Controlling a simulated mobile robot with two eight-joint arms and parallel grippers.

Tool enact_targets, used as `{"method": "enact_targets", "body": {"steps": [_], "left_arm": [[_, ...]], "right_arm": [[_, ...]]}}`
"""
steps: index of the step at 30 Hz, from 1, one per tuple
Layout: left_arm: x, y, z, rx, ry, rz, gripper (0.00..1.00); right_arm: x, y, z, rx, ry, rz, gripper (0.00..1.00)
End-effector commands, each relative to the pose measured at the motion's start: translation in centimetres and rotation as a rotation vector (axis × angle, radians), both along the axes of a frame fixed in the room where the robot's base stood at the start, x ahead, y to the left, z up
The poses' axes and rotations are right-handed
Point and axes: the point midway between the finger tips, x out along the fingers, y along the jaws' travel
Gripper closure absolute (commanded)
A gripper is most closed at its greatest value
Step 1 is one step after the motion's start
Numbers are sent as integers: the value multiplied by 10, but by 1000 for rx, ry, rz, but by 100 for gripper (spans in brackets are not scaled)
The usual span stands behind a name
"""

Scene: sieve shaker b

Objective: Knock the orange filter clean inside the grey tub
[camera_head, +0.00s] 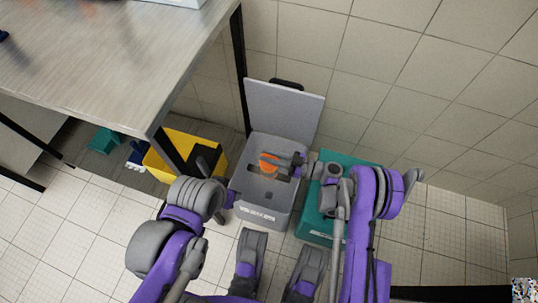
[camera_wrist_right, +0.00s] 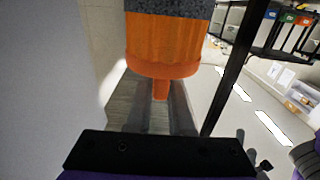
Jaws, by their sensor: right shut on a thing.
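The grey tub (camera_head: 252,208) stands on the floor with its hinged lid (camera_head: 284,112) raised at the back. The orange filter (camera_head: 266,167) is at the tub's open mouth; whether it touches a wall I cannot tell. It also shows in the right wrist view (camera_wrist_right: 163,45), with an orange body, a speckled dark grey band and a short stem. My right gripper (camera_head: 298,159) comes in from the right and is shut on the filter's stem. My left arm is bent at the tub's left side; its jaws cannot be made out.
A teal box (camera_head: 317,228) stands close on the tub's right. A yellow bin (camera_head: 176,146) is at its left, by the metal table (camera_head: 105,65) and its black leg. A tiled wall (camera_head: 400,80) rises behind the tub. The floor in front is tiled.

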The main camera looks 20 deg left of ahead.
Motion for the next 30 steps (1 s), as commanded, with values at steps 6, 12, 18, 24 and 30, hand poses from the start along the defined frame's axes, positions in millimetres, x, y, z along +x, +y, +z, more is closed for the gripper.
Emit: {"method": "enact_targets", "body": {"steps": [6,12,18,24,30], "left_arm": [[-3,0,14,0,0,0,50],[-3,0,14,0,0,0,50],[-2,0,8,0,0,0,50],[1,0,-4,0,-1,0,50],[0,0,-2,0,-1,0,50]], "right_arm": [[-1,0,35,2,0,0,100],[0,0,39,2,0,0,100],[0,0,31,2,1,0,100],[0,0,-7,1,0,0,100],[0,0,-7,1,0,0,100]]}}
